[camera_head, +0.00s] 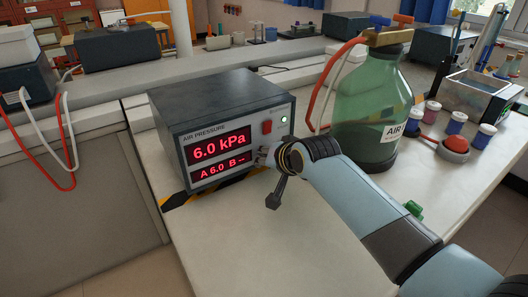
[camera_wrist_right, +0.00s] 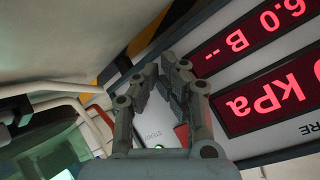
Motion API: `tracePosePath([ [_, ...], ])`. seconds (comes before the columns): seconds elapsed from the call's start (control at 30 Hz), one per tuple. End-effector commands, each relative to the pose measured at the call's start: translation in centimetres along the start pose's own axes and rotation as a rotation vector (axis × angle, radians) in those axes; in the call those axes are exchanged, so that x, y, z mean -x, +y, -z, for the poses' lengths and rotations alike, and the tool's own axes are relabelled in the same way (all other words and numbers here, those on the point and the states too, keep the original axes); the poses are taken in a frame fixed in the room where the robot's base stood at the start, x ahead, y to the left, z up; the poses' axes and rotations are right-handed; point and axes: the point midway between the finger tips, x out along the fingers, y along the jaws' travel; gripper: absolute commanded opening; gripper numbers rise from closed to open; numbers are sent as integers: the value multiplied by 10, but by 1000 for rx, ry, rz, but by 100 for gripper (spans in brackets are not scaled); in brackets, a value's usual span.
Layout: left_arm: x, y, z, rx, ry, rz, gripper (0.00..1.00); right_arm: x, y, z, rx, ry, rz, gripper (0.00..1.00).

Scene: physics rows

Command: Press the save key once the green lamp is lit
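The air pressure meter (camera_head: 215,122) stands on the bench, its red display (camera_head: 220,144) reading 6.0 kPa and the lower line A 6.0 B --. The green lamp (camera_head: 285,119) at the panel's upper right is lit. A red switch (camera_head: 266,127) sits left of and below it, and also shows in the right wrist view (camera_wrist_right: 182,135). My right gripper (camera_wrist_right: 162,72) is at the panel's lower right, its fingertips together and empty. Whether they touch the panel I cannot tell. I cannot make out the save key; the gripper covers that part of the panel. My left gripper is out of view.
A green glass bottle (camera_head: 372,110) stands right of the meter, with red tubing (camera_head: 328,75) beside it. Several small jars (camera_head: 456,122) and a red-topped item (camera_head: 455,145) are farther right. The bench front (camera_head: 235,235) is clear.

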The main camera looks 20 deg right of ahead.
Motion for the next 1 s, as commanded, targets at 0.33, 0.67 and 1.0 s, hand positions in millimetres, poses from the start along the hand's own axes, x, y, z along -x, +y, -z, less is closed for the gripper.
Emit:
tracePosePath([
  [0.33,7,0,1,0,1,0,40,6,0,2,1,8,4,0],
  [0.67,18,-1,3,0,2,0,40,17,7,-5,0,5,3,0],
  [1.0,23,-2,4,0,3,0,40,22,10,-8,0,1,1,0],
])
